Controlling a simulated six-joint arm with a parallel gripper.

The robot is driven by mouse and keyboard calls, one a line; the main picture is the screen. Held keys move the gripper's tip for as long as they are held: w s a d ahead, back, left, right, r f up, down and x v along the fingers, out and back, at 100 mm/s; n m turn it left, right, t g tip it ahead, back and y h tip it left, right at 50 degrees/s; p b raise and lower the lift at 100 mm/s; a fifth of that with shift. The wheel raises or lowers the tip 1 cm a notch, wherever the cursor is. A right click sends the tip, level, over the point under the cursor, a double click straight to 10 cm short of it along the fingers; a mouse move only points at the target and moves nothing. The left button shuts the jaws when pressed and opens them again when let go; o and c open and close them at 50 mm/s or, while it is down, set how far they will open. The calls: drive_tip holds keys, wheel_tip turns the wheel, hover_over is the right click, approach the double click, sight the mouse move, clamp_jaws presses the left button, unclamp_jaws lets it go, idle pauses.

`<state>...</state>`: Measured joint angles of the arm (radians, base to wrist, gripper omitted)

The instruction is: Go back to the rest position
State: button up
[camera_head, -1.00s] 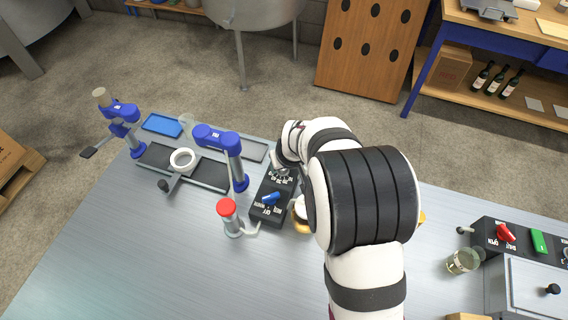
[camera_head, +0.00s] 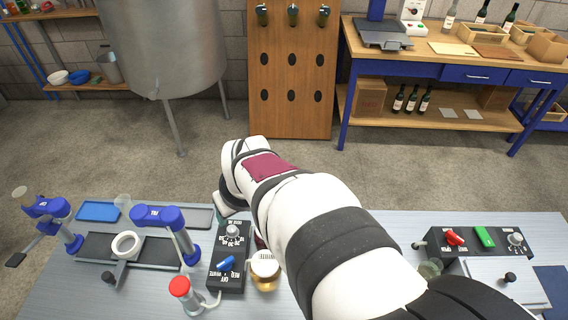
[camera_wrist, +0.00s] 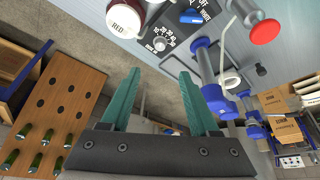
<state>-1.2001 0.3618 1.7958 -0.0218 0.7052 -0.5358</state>
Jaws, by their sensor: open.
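My gripper (camera_wrist: 162,102) shows in the wrist view with its two teal fingers spread apart and nothing between them. In the head view my white and black arm reaches from the lower right over the bench, and the fingers are mostly hidden behind it. Beyond the fingertips in the wrist view are a black control box (camera_wrist: 172,38) with a dial and a blue switch, and a jar with a white lid marked RED (camera_wrist: 126,16). In the head view the same box (camera_head: 230,258) and jar (camera_head: 264,270) stand on the metal bench, just left of my arm.
Left on the bench (camera_head: 340,302) are blue-headed stands (camera_head: 158,216), a white ring (camera_head: 126,244), a blue tray (camera_head: 98,211) and a red-capped post (camera_head: 180,288). A control panel with a red switch (camera_head: 454,237) stands right. A peg board (camera_head: 291,75) and a wooden workbench (camera_head: 456,57) stand behind.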

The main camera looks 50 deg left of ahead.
drive_tip(key=shift+d+r, duration=0.15)
drive_tip(key=shift+r, duration=0.15)
drive_tip(key=w+d+r+m+h, duration=0.15)
drive_tip(key=w+d+m, duration=0.3)
drive_tip(key=d, duration=0.75)
drive_tip(key=w+d+r+m, duration=0.2)
drive_tip(key=w+d+m, duration=0.25)
drive_tip(key=d, duration=0.65)
drive_tip(key=s+d+m, duration=0.5)
drive_tip(key=d+m, duration=0.1)
drive_tip(key=d, duration=0.2)
drive_tip(key=s+d+f+m+h, duration=0.1)
drive_tip(key=s+d+m, duration=0.5)
drive_tip(key=d, duration=0.3)
drive_tip(key=shift+d+f+m+g, duration=0.3)
drive_tip(key=shift+m+g, duration=0.1)
drive_tip(key=shift+m, duration=0.1)
